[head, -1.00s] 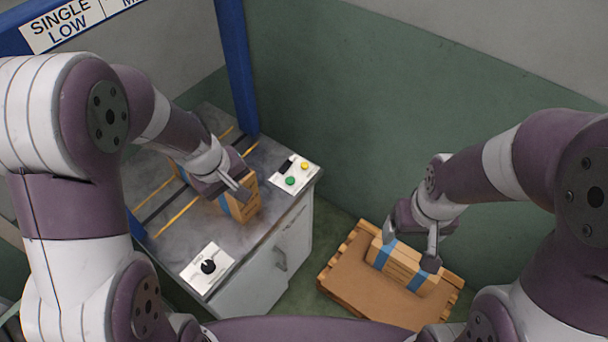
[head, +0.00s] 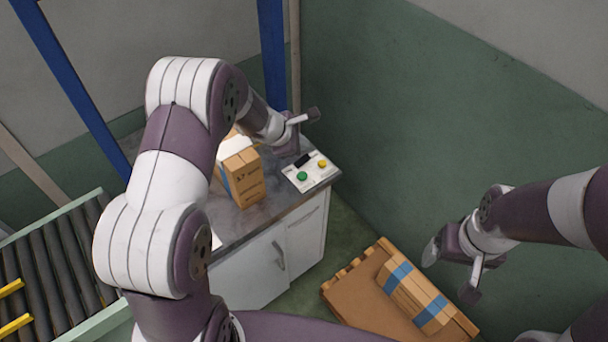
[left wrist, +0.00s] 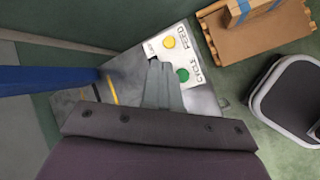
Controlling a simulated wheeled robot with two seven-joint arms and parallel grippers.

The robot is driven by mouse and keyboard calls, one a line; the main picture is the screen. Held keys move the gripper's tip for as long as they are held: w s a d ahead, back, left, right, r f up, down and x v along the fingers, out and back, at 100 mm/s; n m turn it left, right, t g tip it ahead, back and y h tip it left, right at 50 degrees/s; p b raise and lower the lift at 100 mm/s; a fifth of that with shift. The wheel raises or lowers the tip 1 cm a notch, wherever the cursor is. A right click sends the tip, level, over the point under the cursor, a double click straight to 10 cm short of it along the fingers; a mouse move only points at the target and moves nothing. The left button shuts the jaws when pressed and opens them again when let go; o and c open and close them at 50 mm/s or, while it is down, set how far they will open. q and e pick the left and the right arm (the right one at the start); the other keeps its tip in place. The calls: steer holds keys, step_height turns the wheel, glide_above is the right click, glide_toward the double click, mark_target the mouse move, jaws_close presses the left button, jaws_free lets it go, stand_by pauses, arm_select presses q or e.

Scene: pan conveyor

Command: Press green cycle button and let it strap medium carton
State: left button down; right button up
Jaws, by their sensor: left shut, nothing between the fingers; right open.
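The control panel (head: 312,181) sits on the strapping bench's near right corner, with a green cycle button (head: 302,176) and a yellow button (head: 322,163). The left wrist view also shows the green button (left wrist: 182,75), labelled CYCLE, and the yellow feed button (left wrist: 169,43). My left gripper (head: 313,114) is shut and empty above the panel's back side, apart from the green button; its fingers (left wrist: 160,64) cover part of the panel. A brown carton (head: 243,178) stands upright on the bench, partly behind my left arm. My right gripper (head: 451,272) is open above the pallet.
A carton with two blue bands (head: 412,295) lies on a wooden pallet (head: 350,300) at lower right. A roller conveyor (head: 65,255) is at left. Blue posts (head: 272,55) rise behind the bench. Floor between bench and pallet is clear.

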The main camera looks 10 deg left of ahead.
arm_select(q)
steer(key=shift+d, duration=0.1)
steer(key=b, duration=0.7)
glide_above(301, 177)
step_height(301, 177, down, 8)
steer(key=shift+w+f, duration=0.1)
steer(key=shift+f, duration=0.05)
steer(key=shift+f+b, duration=0.25)
steer(key=shift+b, duration=0.15)
steer(key=shift+f, duration=0.1)
stand_by(1.0)
steer(key=shift+f+b, duration=0.3)
steer(key=shift+b, duration=0.2)
steer(key=shift+f+b, duration=0.55)
stand_by(0.6)
steer(key=shift+r, duration=0.15)
steer(key=shift+r+p, duration=0.8)
steer(key=shift+r, duration=0.05)
